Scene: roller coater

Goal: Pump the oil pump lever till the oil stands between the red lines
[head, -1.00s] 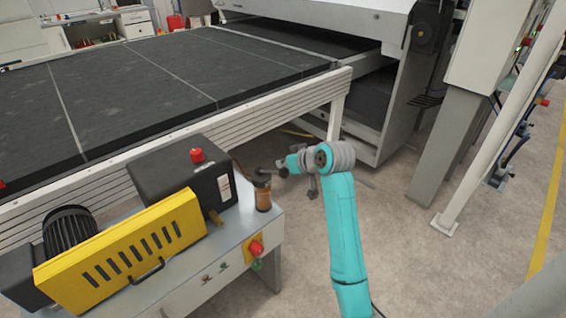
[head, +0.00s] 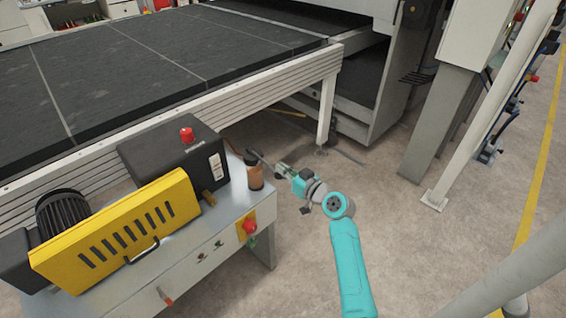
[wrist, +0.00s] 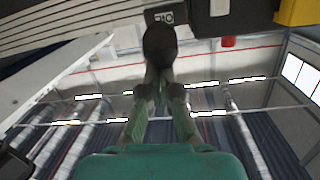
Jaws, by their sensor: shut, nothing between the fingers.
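The oil pump (head: 254,176) stands on the right end of the machine's grey bench in the head view. It has a dark cap and an amber-brown reservoir. Its dark lever (head: 262,161) reaches from the cap toward my gripper. My gripper (head: 281,167) is at the lever's outer end, shut and empty. In the wrist view my gripper's fingers (wrist: 160,82) converge just behind a dark rounded knob (wrist: 160,43), apparently the lever's end. I cannot tell whether they touch. The oil level and the red lines cannot be made out.
A yellow vented guard (head: 120,235) and a black box with a red button (head: 187,135) sit left of the pump. A red stop button (head: 249,226) is on the bench front. The conveyor frame (head: 290,88) runs behind.

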